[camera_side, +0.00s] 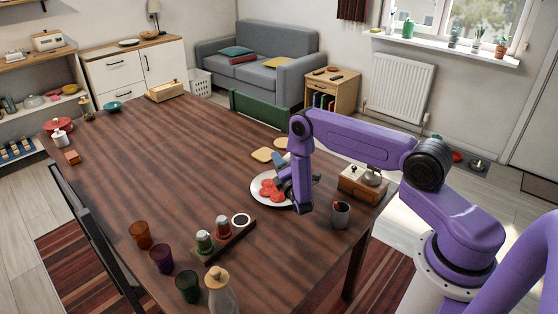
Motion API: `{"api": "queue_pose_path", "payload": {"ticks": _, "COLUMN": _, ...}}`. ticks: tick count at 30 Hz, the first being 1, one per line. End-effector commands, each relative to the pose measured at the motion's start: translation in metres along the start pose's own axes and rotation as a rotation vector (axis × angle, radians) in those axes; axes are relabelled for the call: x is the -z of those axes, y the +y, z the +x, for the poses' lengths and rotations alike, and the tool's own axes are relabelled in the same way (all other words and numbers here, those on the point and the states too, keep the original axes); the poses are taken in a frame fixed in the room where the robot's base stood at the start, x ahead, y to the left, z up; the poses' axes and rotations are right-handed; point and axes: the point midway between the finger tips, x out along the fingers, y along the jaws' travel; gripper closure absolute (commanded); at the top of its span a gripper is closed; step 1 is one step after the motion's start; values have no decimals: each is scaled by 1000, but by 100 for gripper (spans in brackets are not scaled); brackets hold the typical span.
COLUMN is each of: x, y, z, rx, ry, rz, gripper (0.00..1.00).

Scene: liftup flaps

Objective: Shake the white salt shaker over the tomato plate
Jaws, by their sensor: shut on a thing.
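The white plate (259,199) with red tomato slices (268,189) lies on the wooden table, right of its middle. My gripper (283,187) is low over the right side of the plate, partly hidden behind my purple wrist. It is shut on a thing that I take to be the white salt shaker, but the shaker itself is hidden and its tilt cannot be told. A dark rack (232,243) in front of the plate holds a green shaker (204,242), a red shaker (224,227) and a round white item (240,220).
Several coloured glasses (161,257) and a glass bottle (222,294) stand at the front. A grey cup (340,215) and a wooden box (364,185) stand right of the plate. Bread slices (262,154) lie behind it. The table's left middle is clear.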

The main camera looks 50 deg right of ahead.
Motion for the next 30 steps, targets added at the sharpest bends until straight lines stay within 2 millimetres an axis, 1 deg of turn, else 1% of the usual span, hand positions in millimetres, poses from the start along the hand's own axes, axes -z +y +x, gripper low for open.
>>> {"api": "queue_pose_path", "payload": {"ticks": 5, "x": 0, "y": 1, "z": 0, "rx": -1, "ry": 0, "rz": 1, "gripper": 86}}
{"api": "queue_pose_path", "payload": {"ticks": 8, "x": 0, "y": 2, "z": 1, "rx": 7, "ry": 0, "rz": 30, "gripper": 86}}
{"api": "queue_pose_path", "payload": {"ticks": 18, "x": -3, "y": 9, "z": 2, "rx": 116, "ry": 0, "rz": 382, "gripper": 86}}
{"api": "queue_pose_path", "payload": {"ticks": 21, "x": -4, "y": 10, "z": 2, "rx": 139, "ry": 1, "rz": 452, "gripper": 86}}
{"api": "queue_pose_path", "payload": {"ticks": 24, "x": -4, "y": 10, "z": 1, "rx": 147, "ry": 1, "rz": 480, "gripper": 86}}
{"api": "queue_pose_path", "payload": {"ticks": 30, "x": -4, "y": 10, "z": 1, "rx": 147, "ry": 0, "rz": 480, "gripper": 86}}
